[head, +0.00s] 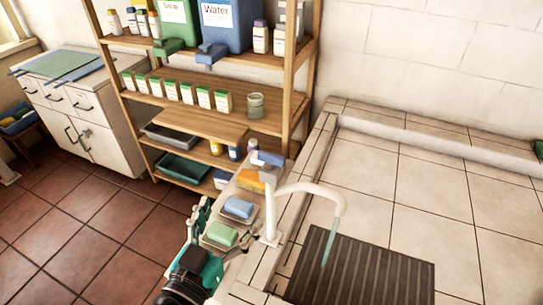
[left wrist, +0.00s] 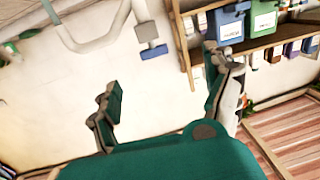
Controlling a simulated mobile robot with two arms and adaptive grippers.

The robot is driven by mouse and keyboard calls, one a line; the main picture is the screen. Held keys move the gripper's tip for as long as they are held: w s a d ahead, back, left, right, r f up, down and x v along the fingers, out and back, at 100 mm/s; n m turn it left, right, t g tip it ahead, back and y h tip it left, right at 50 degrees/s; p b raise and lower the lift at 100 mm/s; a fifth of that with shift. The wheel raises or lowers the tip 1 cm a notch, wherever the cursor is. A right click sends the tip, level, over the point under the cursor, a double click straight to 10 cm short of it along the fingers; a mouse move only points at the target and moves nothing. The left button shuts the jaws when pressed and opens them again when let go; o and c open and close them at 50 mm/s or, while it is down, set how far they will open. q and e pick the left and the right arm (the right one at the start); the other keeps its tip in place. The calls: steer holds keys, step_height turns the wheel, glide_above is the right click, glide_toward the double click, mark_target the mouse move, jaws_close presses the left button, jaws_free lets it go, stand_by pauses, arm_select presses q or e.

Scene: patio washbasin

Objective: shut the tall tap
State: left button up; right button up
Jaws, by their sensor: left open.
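The tall tap (head: 269,215) is a white post with a curved spout, standing at the edge of the tiled basin. A blue lever (head: 268,158) sits at its top. A pale bluish stream of water (head: 328,245) falls from the spout onto the dark slatted grate. My left gripper (head: 219,228) is open and empty, left of the tap post and below the lever in the picture. In the left wrist view, the lever (left wrist: 153,51) shows beyond and between my spread fingers (left wrist: 166,92), apart from them. My right gripper is not in view.
A green soap bar (head: 221,234) and a blue one (head: 238,208) lie in dishes on the ledge beside the tap. A wooden shelf (head: 195,122) with bottles and two dispensers stands behind. The basin's tiled floor (head: 440,200) is clear right of the spout.

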mark_target(270, 160)
arm_select(q)
steer(key=shift+h, duration=0.4)
steer(key=p+x, duration=0.1)
steer(key=x, duration=0.4)
steer(key=p+x, duration=0.1)
steer(key=x, duration=0.5)
steer(key=d+r+p+x, duration=0.1)
steer(key=p+x, duration=0.1)
steer(key=x, duration=0.4)
steer(key=shift+s+d, duration=0.1)
steer(key=shift+d, duration=0.05)
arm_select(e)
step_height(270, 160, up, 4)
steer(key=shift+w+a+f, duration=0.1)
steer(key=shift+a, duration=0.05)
arm_select(q)
steer(key=c, duration=1.2)
